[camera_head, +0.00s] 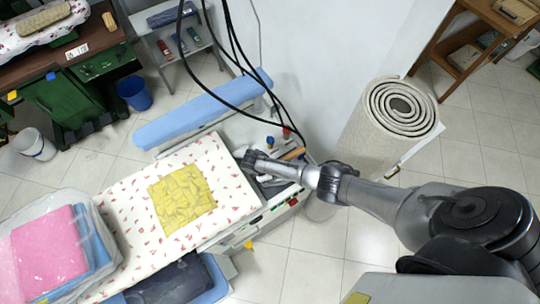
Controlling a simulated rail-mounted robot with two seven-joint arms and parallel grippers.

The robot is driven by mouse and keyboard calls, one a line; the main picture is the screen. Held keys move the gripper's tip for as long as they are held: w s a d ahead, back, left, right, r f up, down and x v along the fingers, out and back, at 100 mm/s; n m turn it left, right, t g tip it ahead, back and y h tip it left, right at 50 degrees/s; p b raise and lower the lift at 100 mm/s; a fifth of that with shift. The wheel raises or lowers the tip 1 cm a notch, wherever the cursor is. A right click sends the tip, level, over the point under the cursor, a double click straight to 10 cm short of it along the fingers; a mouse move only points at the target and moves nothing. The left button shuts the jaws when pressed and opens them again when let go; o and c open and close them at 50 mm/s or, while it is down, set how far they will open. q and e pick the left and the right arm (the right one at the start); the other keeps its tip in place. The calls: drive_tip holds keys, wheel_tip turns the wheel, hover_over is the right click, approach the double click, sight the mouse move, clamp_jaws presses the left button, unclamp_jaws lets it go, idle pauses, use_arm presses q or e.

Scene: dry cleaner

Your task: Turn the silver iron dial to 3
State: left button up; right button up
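My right gripper (255,161) reaches in from the right over the end of the ironing table. Its fingers are dark and small here, and I cannot tell whether they are open or shut. A grey, silver-looking iron (268,186) appears to sit just below and beside the gripper, on a dark rest at the table's right end. The gripper and wrist cover much of it. Its dial cannot be made out, nor whether the fingers touch it. My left gripper is not in view.
A yellow folded cloth (182,198) lies on the patterned ironing table (128,205). Black hoses (236,62) hang behind the iron. A blue padded arm (200,108) runs along the back. A rolled carpet (378,130) stands to the right. Bagged laundry (55,250) is at lower left.

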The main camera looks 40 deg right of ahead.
idle(0.4)
drive_tip(key=o, duration=0.9)
drive_tip(key=p+v, duration=0.1)
drive_tip(key=v, duration=1.3)
